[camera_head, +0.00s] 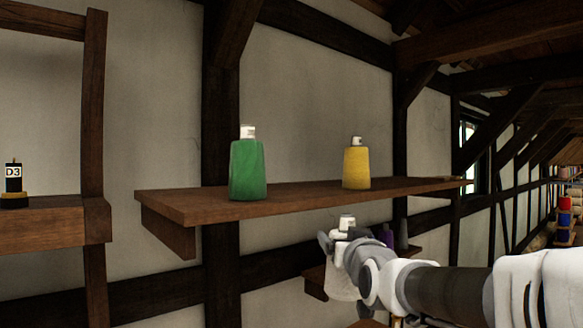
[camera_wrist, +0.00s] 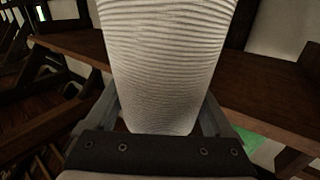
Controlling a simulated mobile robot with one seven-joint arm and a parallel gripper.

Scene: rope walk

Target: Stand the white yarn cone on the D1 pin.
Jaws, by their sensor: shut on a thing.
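The white yarn cone (camera_wrist: 167,60) is between the fingers of my gripper (camera_head: 338,244) and fills the middle of the wrist view. In the head view its body (camera_head: 342,286) hangs below the gripper and its pale top (camera_head: 347,221) shows above. My gripper is shut on it, in the air below and in front of the wall shelf. I see no pin marked D1. A black pin with a D3 label (camera_head: 13,172) stands on a wooden ledge at the far left.
A green cone (camera_head: 246,170) and a yellow cone (camera_head: 356,168) stand on the wooden wall shelf (camera_head: 300,196). Purple (camera_head: 388,236) and dark grey items are partly hidden behind my arm on a lower shelf. Wooden posts (camera_head: 95,120) frame the left.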

